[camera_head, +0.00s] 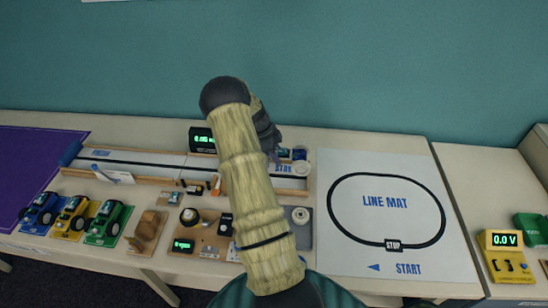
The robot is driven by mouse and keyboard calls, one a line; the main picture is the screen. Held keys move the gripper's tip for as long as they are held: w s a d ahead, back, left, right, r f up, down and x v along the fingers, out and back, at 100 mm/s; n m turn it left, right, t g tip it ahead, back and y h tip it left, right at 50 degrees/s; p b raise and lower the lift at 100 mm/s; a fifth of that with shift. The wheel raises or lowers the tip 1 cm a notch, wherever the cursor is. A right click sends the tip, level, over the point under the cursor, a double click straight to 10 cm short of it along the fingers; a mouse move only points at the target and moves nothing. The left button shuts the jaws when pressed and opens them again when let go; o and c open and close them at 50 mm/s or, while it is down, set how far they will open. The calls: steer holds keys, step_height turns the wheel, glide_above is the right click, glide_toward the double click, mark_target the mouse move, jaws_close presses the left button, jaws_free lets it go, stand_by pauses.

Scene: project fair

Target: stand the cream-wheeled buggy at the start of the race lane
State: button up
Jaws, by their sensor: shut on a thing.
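The race lane (145,161) is a long pale track with a black centre line, running across the back of the table. Its START lettering (284,170) shows at the right end, just right of my arm. My gripper (273,156) is over that end, mostly hidden behind my arm, and shut on a small dark blue thing. This appears to be the cream-wheeled buggy (284,153), with a round cream part at its right; most of it is hidden. I cannot tell whether it touches the lane.
Blue (40,210), yellow (74,216) and green (107,220) buggies stand at the front left. A black timer display (202,140) stands behind the lane. Small boards and parts crowd the front. The line mat (345,258) lies right, mostly clear.

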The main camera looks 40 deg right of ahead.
steer(key=shift+s+r, duration=0.1)
steer(key=shift+r, duration=0.05)
steer(key=shift+f+b, duration=0.95)
steer(key=shift+f, duration=1.15)
steer(key=shift+f+b, duration=0.55)
steer(key=shift+f, duration=0.15)
